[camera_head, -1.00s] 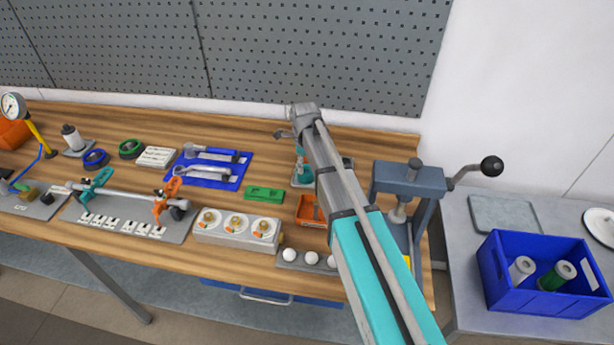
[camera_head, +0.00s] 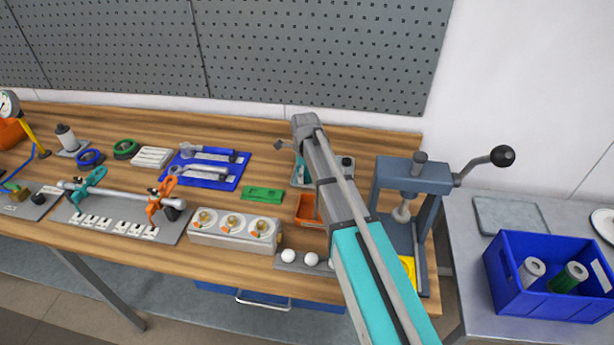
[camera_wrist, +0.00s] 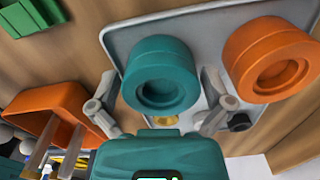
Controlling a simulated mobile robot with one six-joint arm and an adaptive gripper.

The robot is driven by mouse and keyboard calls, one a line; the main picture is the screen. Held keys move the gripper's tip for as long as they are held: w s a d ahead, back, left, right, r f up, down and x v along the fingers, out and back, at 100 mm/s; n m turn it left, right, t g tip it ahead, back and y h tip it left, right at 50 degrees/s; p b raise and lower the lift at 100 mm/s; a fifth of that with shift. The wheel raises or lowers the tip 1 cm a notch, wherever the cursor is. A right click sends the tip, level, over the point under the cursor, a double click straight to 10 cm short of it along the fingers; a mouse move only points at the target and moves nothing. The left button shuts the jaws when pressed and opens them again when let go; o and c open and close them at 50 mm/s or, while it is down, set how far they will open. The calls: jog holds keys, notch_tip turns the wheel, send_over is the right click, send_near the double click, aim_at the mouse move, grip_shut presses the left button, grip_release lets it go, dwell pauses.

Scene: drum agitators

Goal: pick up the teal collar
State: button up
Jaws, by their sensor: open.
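The teal collar (camera_wrist: 162,74) is a round, hollow piece in the wrist view, on a grey tray (camera_wrist: 122,28). An orange collar (camera_wrist: 272,58) is to its right on the same tray. My gripper (camera_wrist: 159,82) is open, with one finger on each side of the teal collar in the picture. I cannot tell whether the fingers touch it or how far above it they are. In the head view, a sliver of teal (camera_head: 301,166) shows beside my arm, which hides most of the tray and the gripper.
An orange bin (camera_wrist: 47,112) is left of the tray. A green block (camera_head: 262,194) lies nearby. A grey press (camera_head: 413,185) with a lever stands just right of my arm. A blue crate (camera_head: 545,300) sits farther right. A pegboard (camera_head: 320,55) is behind the bench.

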dwell(0.3)
jog(key=c, duration=1.1)
jog(key=shift+r, duration=0.1)
notch_tip(320, 180, up, 2)
jog(key=p, duration=0.2)
jog(key=shift+r+p, duration=0.25)
jog(key=shift+p, duration=0.15)
jog(key=s+r+p, duration=0.3)
jog(key=s, duration=0.1)
jog(key=s+r+p, duration=0.3)
jog(key=s+r, duration=0.1)
jog(key=s, duration=0.1)
jog(key=s+r+p, duration=0.3)
jog(key=s+p, duration=0.1)
jog(key=s, duration=0.1)
jog(key=shift+d+r, duration=0.15)
jog(key=shift+d, duration=0.2)
